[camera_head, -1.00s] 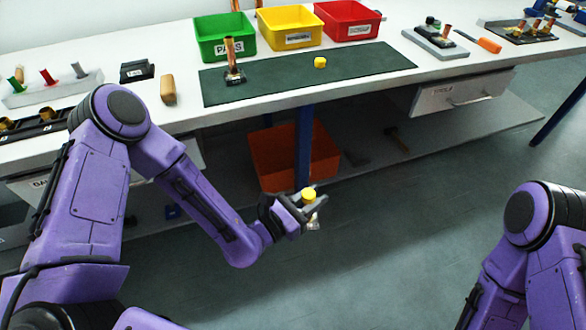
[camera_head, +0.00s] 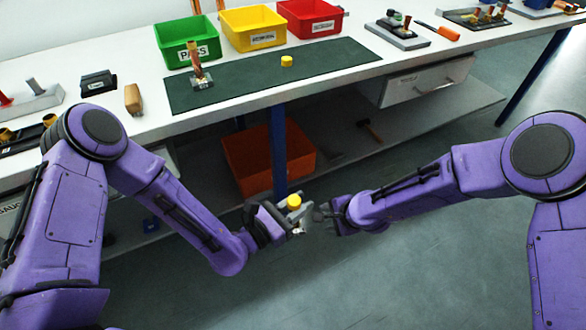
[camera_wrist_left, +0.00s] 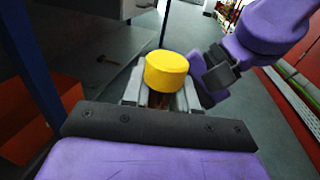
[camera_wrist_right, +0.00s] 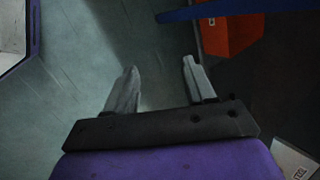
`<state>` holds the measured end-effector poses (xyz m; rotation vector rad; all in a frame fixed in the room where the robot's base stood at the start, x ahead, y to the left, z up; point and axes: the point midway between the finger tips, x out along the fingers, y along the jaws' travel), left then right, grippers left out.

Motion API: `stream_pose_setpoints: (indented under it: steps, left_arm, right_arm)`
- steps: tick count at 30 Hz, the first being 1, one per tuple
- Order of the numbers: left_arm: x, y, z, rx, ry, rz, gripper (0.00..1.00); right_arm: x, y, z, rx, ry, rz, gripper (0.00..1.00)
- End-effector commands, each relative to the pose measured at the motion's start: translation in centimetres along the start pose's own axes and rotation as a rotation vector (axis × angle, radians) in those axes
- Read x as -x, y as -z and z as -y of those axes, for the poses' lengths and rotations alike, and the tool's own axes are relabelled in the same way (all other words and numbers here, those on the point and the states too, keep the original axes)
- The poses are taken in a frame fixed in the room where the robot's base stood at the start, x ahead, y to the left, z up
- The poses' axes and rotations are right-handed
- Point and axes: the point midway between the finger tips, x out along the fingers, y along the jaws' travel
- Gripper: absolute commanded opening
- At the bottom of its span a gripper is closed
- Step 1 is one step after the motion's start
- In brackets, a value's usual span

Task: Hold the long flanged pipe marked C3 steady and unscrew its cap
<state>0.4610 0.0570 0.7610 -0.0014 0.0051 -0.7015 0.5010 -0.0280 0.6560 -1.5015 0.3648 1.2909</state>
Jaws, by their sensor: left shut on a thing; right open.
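My left gripper (camera_head: 296,218) is shut on the flanged pipe, held upright in the air in front of the bench. A yellow cap (camera_head: 294,202) sits on the pipe's top; it also shows in the left wrist view (camera_wrist_left: 167,71). The pipe body is mostly hidden by the fingers, and no C3 mark is readable. My right gripper (camera_head: 326,218) is beside the left one, just right of the cap and apart from it. In the right wrist view its fingers (camera_wrist_right: 158,84) are spread with nothing between them.
A second yellow cap (camera_head: 287,61) and a copper pipe on a flange (camera_head: 201,80) stand on the green mat (camera_head: 240,86). Green (camera_head: 187,45), yellow (camera_head: 253,30) and red (camera_head: 311,20) bins stand behind. An orange crate (camera_head: 245,165) is under the bench.

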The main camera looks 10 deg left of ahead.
Motion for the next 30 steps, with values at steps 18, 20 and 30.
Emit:
stream_pose_setpoints:
  steps: [18,20,30]
  left_arm:
    - [0.0,-0.1,0.0,0.000,0.000,0.002,0.00]
    - [0.0,-0.1,0.0,0.000,0.000,0.002,0.00]
    - [-0.1,-0.1,0.0,0.000,0.000,0.002,0.00]
  right_arm:
    - [14.9,-15.1,13.1,0.660,-0.405,0.198,0.54]
    - [16.0,-15.0,12.7,0.745,-0.469,0.162,0.54]
    - [16.1,-14.2,11.1,0.878,-0.582,0.097,0.54]
